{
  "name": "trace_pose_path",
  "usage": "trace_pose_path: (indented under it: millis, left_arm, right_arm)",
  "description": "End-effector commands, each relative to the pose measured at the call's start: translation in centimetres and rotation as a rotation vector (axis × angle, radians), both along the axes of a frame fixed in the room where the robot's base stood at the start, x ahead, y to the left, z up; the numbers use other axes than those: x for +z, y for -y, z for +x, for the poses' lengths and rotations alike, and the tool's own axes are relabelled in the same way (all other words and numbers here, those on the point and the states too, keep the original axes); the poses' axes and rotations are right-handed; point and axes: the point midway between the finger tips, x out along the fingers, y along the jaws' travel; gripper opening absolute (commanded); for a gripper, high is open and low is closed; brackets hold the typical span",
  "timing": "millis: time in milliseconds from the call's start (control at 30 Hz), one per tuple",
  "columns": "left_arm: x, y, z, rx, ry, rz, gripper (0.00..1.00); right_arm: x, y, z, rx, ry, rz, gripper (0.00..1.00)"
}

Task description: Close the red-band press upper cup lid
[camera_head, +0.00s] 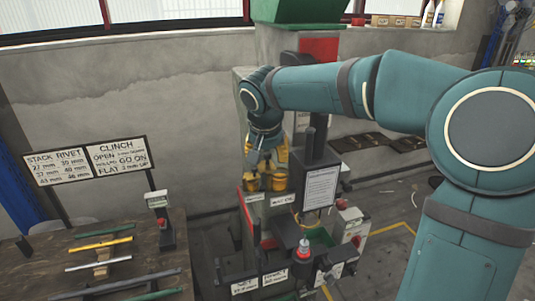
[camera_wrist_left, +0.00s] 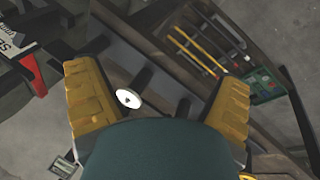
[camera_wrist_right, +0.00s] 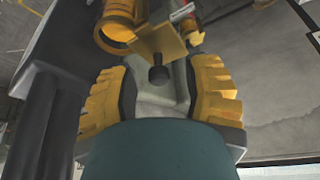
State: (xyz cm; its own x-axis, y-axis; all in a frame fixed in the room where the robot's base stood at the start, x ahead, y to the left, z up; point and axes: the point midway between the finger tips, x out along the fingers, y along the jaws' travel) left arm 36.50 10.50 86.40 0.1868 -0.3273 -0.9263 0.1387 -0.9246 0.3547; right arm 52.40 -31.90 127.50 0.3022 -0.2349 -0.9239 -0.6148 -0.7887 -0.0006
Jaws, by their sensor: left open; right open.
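The press (camera_head: 320,48) with a red panel stands in the middle of the head view, behind my right arm. In the right wrist view a yellow cup (camera_wrist_right: 118,27) sits at the top, and beside it a yellow lid plate (camera_wrist_right: 160,43) with a black knob (camera_wrist_right: 158,74) stands tilted. My right gripper (camera_head: 266,172) is at the press's upper part. Its open fingers (camera_wrist_right: 160,80) lie either side of the knob; contact cannot be told. In the head view the gripper hides the cup and lid. My left gripper (camera_wrist_left: 160,88) is open and empty, only in its wrist view.
A workbench (camera_head: 75,250) with several rods and a sign (camera_head: 88,160) stands at left. A black post with a white placard (camera_head: 320,188) rises right of my right gripper. A red-topped button (camera_head: 304,250) sits below. Floor right of the press is partly clear.

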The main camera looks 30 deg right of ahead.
Motion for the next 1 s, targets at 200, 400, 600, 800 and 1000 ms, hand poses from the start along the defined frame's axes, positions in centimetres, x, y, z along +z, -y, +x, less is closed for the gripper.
trace_pose_path:
  millis: [200,400,600,800,1000]
  left_arm:
    - [0.0,0.0,0.0,0.0,0.0,0.0,0.93]
    - [0.0,0.0,0.0,0.0,0.0,0.0,0.93]
    - [0.0,0.0,0.0,0.0,0.0,0.0,0.93]
    - [-0.4,0.0,0.0,0.0,0.0,0.0,0.93]
    - [-1.3,0.0,0.0,0.0,-0.001,0.002,0.93]
  right_arm:
    - [0.0,0.0,0.0,0.0,0.0,0.0,0.48]
    - [0.0,0.0,0.0,0.0,-0.001,-0.001,0.0]
    - [0.0,0.0,0.0,-0.004,0.0,-0.001,0.0]
    - [-0.1,0.1,-0.1,-0.045,0.0,-0.001,0.0]
    - [-0.1,0.4,-0.2,-0.16,0.0,-0.001,0.0]
